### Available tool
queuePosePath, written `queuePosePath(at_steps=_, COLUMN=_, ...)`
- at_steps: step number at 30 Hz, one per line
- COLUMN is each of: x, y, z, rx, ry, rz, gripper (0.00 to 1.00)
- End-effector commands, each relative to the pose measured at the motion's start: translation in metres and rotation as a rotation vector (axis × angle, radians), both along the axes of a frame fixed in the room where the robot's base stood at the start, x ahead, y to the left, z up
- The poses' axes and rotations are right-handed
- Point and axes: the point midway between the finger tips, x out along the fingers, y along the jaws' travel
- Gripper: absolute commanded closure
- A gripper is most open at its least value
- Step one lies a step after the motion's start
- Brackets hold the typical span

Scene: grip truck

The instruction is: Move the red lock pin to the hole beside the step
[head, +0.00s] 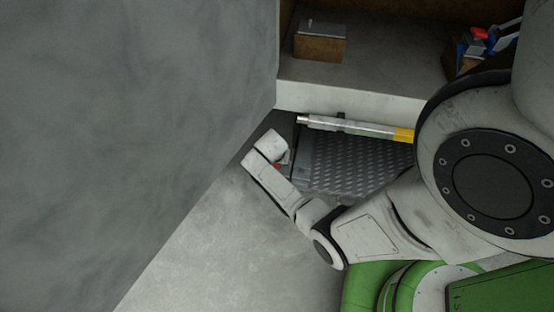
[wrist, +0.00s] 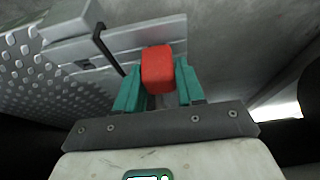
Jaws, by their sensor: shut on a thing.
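The red lock pin (wrist: 157,66) stands between the teal fingers of my gripper (wrist: 158,82), which is shut on it. In the head view, only a small bit of red pin (head: 278,166) shows beside my gripper (head: 275,152). The grey tread-plate step (head: 352,165) lies just right of my gripper in the head view. Its studded step surface (wrist: 40,80) is at the left of the wrist view. The pin's lower end is hidden by my gripper, and I cannot make out the hole.
A silver bar with a yellow end (head: 360,126) runs along the step's far edge. A brown box (head: 320,48) sits on the truck bed (head: 375,65), with tools (head: 482,44) at its right. A large grey wall (head: 140,120) fills the left, close to my gripper.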

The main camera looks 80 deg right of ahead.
Motion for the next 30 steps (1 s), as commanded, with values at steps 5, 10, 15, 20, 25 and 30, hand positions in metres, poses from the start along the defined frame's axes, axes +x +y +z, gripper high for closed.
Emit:
queuePosePath(at_steps=5, x=0.0001, y=-0.0001, z=-0.0004, rx=0.000, ry=0.000, rz=0.000, gripper=0.94)
queuePosePath(at_steps=10, x=0.0001, y=-0.0001, z=-0.0026, rx=0.000, ry=0.000, rz=0.000, gripper=0.94)
queuePosePath(at_steps=15, x=0.0001, y=-0.0001, z=-0.0033, rx=0.000, ry=0.000, rz=0.000, gripper=0.57)
queuePosePath(at_steps=20, x=0.0000, y=0.0000, z=-0.0035, rx=0.000, ry=0.000, rz=0.000, gripper=0.42)
queuePosePath(at_steps=25, x=-0.0001, y=0.0001, z=-0.0035, rx=0.000, ry=0.000, rz=0.000, gripper=0.32)
queuePosePath(at_steps=30, x=-0.0002, y=0.0003, z=-0.0031, rx=0.001, ry=0.000, rz=0.000, gripper=0.32)
